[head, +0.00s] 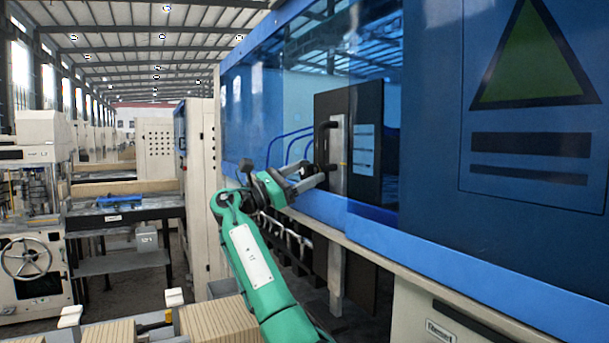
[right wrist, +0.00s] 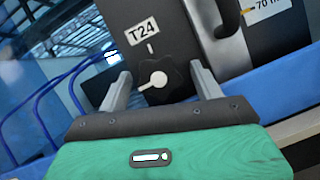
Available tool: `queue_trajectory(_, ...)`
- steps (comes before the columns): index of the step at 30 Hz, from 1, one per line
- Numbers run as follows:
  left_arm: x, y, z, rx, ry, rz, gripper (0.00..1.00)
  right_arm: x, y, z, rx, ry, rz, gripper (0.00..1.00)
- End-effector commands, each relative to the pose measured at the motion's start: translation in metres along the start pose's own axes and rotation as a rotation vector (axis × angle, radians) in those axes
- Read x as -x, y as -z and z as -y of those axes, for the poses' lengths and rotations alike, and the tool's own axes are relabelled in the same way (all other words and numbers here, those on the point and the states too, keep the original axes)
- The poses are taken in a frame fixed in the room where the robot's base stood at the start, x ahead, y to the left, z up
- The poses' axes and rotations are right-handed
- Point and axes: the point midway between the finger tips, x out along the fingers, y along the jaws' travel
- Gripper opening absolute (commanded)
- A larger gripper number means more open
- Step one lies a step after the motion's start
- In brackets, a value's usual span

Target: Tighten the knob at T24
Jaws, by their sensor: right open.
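In the right wrist view a dark lobed knob (right wrist: 174,82) sits on a black panel (right wrist: 185,30), below a white T24 label (right wrist: 143,32). Its white pointer is turned to the lower left, while a white tick mark stands above the knob. My right gripper (right wrist: 161,88) is open, with one finger on each side of the knob; I cannot tell whether either finger touches it. In the head view my right gripper (head: 322,174) reaches the panel (head: 363,110) from the left, and the knob is too small or hidden to make out. My left gripper is not in view.
A black curved handle (right wrist: 228,18) stands right of the knob, close to the right finger. Blue hoses (right wrist: 75,85) run at the left. A blue machine ledge (head: 345,215) lies below the panel.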

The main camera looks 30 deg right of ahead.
Motion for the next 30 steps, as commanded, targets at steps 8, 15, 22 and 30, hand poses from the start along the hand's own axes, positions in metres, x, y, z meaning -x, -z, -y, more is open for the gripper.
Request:
queue_trajectory(8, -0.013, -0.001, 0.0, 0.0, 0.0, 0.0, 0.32, 0.019, 0.003, 0.001, -0.001, -0.003, -0.001, 0.67)
queue_trajectory(15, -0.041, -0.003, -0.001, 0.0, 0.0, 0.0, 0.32, 0.073, 0.004, 0.001, 0.0, -0.004, 0.0, 0.67)
queue_trajectory(22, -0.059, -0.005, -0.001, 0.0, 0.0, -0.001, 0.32, 0.119, 0.002, 0.001, 0.0, -0.002, 0.001, 0.67)
queue_trajectory(30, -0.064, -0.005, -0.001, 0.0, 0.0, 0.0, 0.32, 0.139, 0.001, 0.0, 0.0, 0.0, 0.0, 0.67)
